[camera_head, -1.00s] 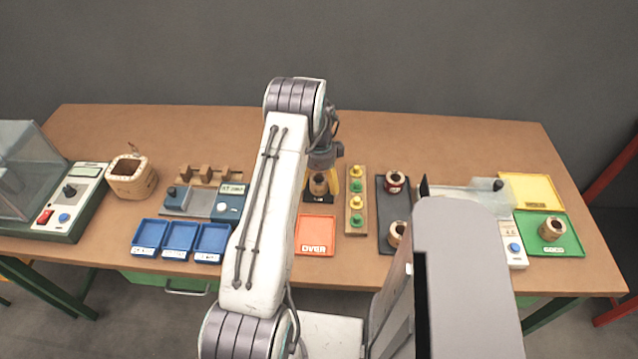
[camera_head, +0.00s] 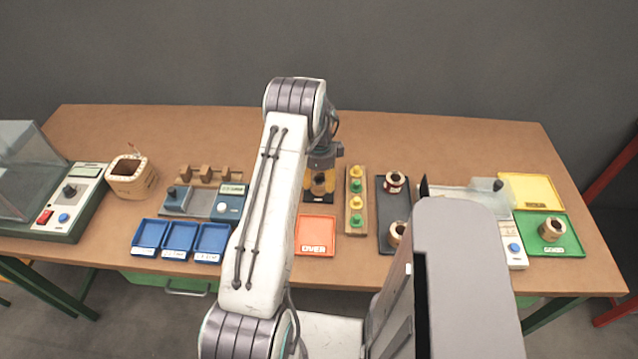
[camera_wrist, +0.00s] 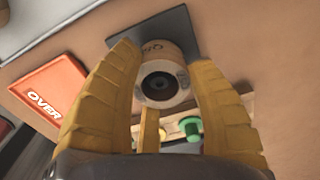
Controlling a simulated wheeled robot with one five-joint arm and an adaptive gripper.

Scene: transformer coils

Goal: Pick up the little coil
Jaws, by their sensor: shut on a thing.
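The little coil (camera_wrist: 163,68) is a pale tan, round spool with a dark hole facing the wrist camera. In the head view the coil (camera_head: 318,186) is at the middle of the bench, at a small dark plate (camera_head: 312,197). My gripper (camera_wrist: 165,88) has ridged yellow fingers, shut on the coil from its sides. In the head view my gripper (camera_head: 322,178) is partly hidden by my arm. The dark plate (camera_wrist: 183,28) shows behind the coil in the wrist view; whether they touch is unclear.
An orange OVER tray (camera_head: 315,235) lies just in front. A wooden strip (camera_head: 356,231) with yellow and green pegs stands close on the right, then a dark tray (camera_head: 394,184) with coils. Blue trays (camera_head: 180,240) lie left. The back of the bench is clear.

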